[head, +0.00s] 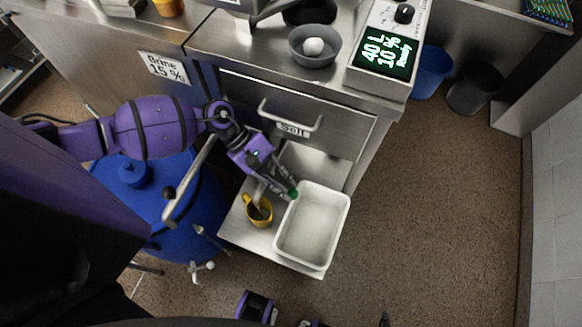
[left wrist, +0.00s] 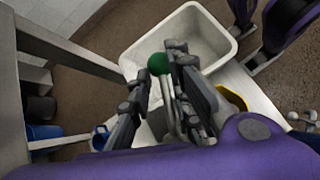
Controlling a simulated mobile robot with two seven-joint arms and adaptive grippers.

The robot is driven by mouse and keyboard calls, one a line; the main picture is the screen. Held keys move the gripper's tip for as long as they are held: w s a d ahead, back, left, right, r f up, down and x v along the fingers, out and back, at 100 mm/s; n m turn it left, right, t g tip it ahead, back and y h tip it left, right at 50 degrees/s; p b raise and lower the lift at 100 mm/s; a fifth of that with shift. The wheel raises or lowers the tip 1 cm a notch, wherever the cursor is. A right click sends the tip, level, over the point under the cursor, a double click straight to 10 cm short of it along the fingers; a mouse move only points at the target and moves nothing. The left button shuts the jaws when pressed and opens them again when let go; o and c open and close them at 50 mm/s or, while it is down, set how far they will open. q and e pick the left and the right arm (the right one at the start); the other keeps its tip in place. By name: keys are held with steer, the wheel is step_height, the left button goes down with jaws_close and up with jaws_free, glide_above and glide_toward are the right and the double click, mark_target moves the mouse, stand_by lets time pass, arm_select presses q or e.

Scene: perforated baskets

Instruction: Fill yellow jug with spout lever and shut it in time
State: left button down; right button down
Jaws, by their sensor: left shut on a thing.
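The yellow jug (head: 262,220) stands on the pale shelf beside the white tub; its yellow rim also shows at the right of the left wrist view (left wrist: 234,95). Grey metal spout parts hang over its mouth; how full it is I cannot make out. The spout lever has a green ball knob (head: 293,193), which is clear in the left wrist view (left wrist: 158,64). My left gripper (head: 284,188) is shut on the lever just below the knob, its fingers on both sides of the metal rod. I do not see my right gripper.
The white tub (head: 342,222) stands right of the jug on the shelf (head: 236,238). A blue barrel (head: 186,200) is on the left. Above are a drawer with a handle (head: 290,118), a grey bowl (head: 315,60) holding a white ball, and a display (head: 386,55) reading "40 L 10 % Ready".

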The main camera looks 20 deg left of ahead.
arm_select(q)
steer(key=shift+s+a+f, duration=0.15)
steer(key=shift+s+f, duration=0.35)
steer(key=c, duration=1.7)
jaws_free()
steer(key=shift+w+r, duration=0.15)
steer(key=shift+w, duration=0.05)
steer(key=v, duration=1.2)
steer(key=shift+w, duration=0.1)
